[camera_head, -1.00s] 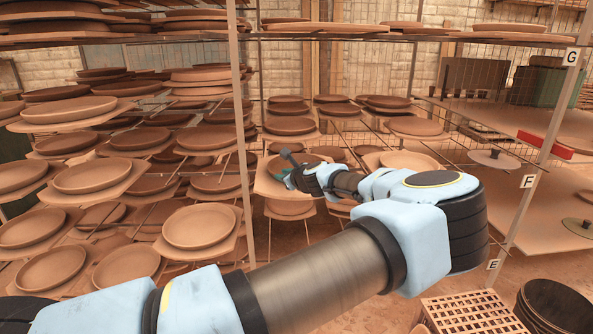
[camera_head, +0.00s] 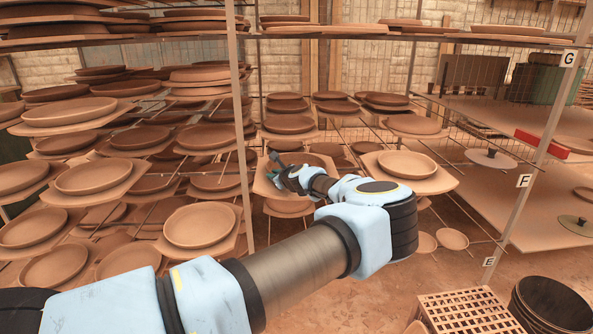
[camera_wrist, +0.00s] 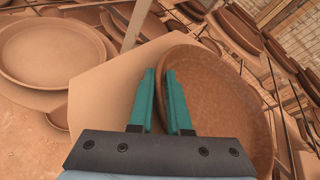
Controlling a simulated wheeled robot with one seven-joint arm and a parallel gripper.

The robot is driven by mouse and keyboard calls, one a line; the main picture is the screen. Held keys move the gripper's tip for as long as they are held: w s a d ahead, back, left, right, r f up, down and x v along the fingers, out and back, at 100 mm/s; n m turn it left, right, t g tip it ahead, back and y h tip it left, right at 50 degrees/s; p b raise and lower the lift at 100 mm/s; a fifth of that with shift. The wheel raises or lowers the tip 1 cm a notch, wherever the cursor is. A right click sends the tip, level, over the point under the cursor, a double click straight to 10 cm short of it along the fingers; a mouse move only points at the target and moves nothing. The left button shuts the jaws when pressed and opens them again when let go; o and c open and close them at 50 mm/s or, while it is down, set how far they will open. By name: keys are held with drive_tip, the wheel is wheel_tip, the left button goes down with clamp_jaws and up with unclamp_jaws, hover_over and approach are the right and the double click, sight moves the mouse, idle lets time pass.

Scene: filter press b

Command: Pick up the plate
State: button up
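A round brown plate (camera_wrist: 232,105) lies on a pale board (camera_wrist: 105,92) in the wrist view. In the head view this plate (camera_head: 318,160) is partly hidden behind my gripper, on a board at the middle of the rack. My gripper (camera_wrist: 159,72) has two teal fingers at the plate's near-left rim. They stand apart with a narrow gap, the left one outside the rim and the right one over the plate's inner side. In the head view the gripper (camera_head: 273,161) is at the board's left part. Contact with the rim is hard to tell.
Racks hold many similar plates, including one (camera_head: 200,226) at lower left and one (camera_head: 407,165) on the board to the right. A rack post (camera_head: 241,130) stands just left of my gripper. A slatted crate (camera_head: 470,312) and a dark bucket (camera_head: 553,305) are at lower right.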

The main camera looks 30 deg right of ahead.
drive_tip(key=shift+f, duration=0.15)
clamp_jaws()
drive_tip(key=shift+s+f, duration=0.1)
drive_tip(key=shift+f, duration=0.05)
idle(0.8)
idle(0.3)
